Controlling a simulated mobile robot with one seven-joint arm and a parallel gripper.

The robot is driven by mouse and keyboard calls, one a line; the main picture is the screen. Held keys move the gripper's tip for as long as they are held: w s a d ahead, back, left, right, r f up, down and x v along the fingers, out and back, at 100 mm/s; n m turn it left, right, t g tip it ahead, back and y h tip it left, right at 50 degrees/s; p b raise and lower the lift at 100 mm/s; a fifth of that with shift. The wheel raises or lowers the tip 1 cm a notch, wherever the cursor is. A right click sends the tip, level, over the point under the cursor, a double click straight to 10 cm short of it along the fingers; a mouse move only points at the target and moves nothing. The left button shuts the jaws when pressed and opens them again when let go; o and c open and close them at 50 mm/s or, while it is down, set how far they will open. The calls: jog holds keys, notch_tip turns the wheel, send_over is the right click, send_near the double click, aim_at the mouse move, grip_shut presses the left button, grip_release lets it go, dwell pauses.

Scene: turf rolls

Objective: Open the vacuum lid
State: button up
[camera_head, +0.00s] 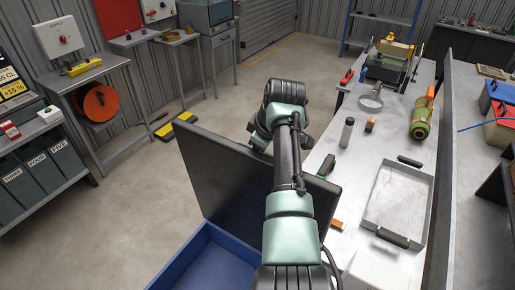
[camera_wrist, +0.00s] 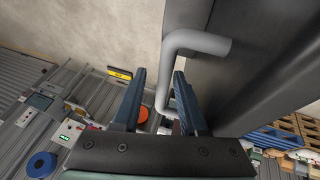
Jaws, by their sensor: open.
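A large dark panel (camera_head: 235,178), which looks like the lid, stands raised and tilted at the blue box (camera_head: 212,268) in the head view. In the wrist view a dark surface (camera_wrist: 270,65) fills the right side and carries a bent grey bar handle (camera_wrist: 200,42). My gripper (camera_wrist: 160,76) is open. Part of the handle shows between its two blue fingers; I cannot tell whether they touch it. In the head view my arm passes over the panel, and the gripper is hidden behind the panel and arm.
A metal workbench (camera_head: 330,165) right of my arm holds a shallow metal tray (camera_head: 398,205), a bottle (camera_head: 346,132) and a green roller (camera_head: 420,124). A shelf with dark bins (camera_head: 50,160) stands at the left. The floor (camera_head: 215,115) beyond the panel is mostly clear.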

jog(key=shift+r, duration=0.1)
jog(key=b+v, duration=0.4)
jog(key=v, duration=0.8)
jog(key=shift+s+r, duration=0.25)
jog(key=shift+r, duration=0.1)
jog(key=a+r+m+t+b, duration=0.1)
jog(key=a+r+m+t, duration=0.15)
jog(key=r+t, duration=0.4)
jog(key=a+r+m+t+b, duration=0.1)
jog(key=a+r+m+t, duration=0.15)
jog(key=r+t, duration=0.35)
jog(key=s+r+m+t+h, duration=0.1)
jog(key=s+r+m+t, duration=0.2)
jog(key=s+r+t, duration=0.2)
jog(key=s+a+r+m+t+h+b, duration=0.1)
jog(key=s+r+m+t, duration=0.2)
jog(key=s+r, duration=0.8)
jog(key=s+t, duration=0.2)
jog(key=s, duration=0.4)
jog(key=shift+r, duration=0.2)
